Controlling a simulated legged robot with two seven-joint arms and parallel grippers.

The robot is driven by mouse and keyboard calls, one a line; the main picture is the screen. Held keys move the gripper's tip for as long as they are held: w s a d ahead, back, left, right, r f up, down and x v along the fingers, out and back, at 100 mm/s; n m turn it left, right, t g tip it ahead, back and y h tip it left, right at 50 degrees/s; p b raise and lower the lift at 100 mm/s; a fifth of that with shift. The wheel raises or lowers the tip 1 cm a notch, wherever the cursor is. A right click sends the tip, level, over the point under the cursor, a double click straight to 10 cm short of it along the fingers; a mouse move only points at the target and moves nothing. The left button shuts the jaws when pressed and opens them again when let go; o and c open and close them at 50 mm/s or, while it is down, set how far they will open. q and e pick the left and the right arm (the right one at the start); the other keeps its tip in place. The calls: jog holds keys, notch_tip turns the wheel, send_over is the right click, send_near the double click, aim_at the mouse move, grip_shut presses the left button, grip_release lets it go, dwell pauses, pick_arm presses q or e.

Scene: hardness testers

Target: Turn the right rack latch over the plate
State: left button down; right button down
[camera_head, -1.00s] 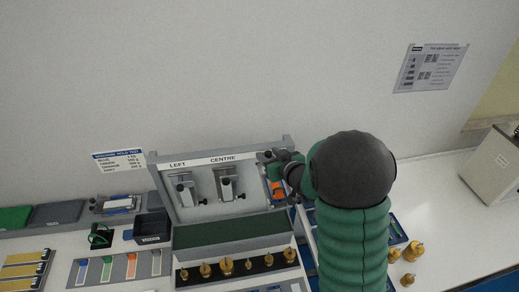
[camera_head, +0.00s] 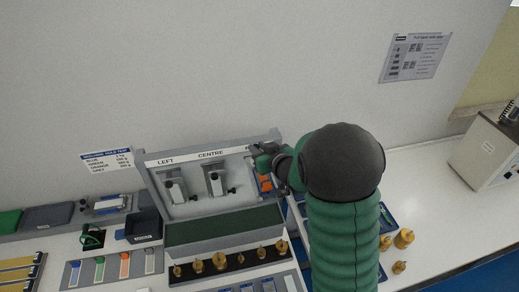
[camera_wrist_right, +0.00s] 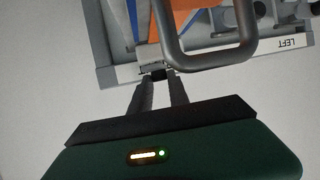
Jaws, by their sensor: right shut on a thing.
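The grey rack (camera_head: 141,157) stands against the wall, with a label strip that reads LEFT and CENTRE. At its right bay an orange plate (camera_head: 265,184) shows partly, and it also shows in the right wrist view (camera_wrist_right: 185,18). My right gripper (camera_head: 262,158) is at the top of that bay, in front of the rack's top strip. In the right wrist view its two fingers (camera_wrist_right: 161,84) are shut on a small dark latch (camera_wrist_right: 161,73) at the rack's top edge. My arm hides part of the right bay. My left gripper is not in view.
Metal hangers occupy the left (camera_head: 175,186) and centre (camera_head: 215,180) bays. A row of brass weights (camera_head: 219,262) stands before the rack. A dark bin (camera_head: 143,227) is at left. More brass weights (camera_head: 403,239) stand right of my arm.

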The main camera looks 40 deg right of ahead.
jog(key=shift+a+f+m+g+h+b, duration=0.4)
jog(key=shift+m+h+b, duration=0.45)
jog(key=shift+b, duration=0.4)
jog(key=shift+w+a+r+m+h, duration=0.1)
jog(key=shift+m+h, duration=0.15)
jog(key=shift+h, duration=0.1)
jog(key=shift+r+m+g+h, duration=0.1)
jog(key=shift+m+g+h, duration=0.2)
jog(key=shift+r+m+g+h+p, duration=0.2)
jog(key=shift+m+g+h+p, duration=0.1)
jog(key=shift+m+h+p, duration=0.35)
jog(key=shift+m+g+h+p, duration=0.3)
jog(key=shift+m+h+p, duration=0.05)
jog(key=shift+p, duration=0.25)
jog(key=shift+a+f+m+h+p, duration=0.1)
jog(key=shift+f+m+h+p, duration=0.05)
jog(key=shift+m+h+p, duration=0.15)
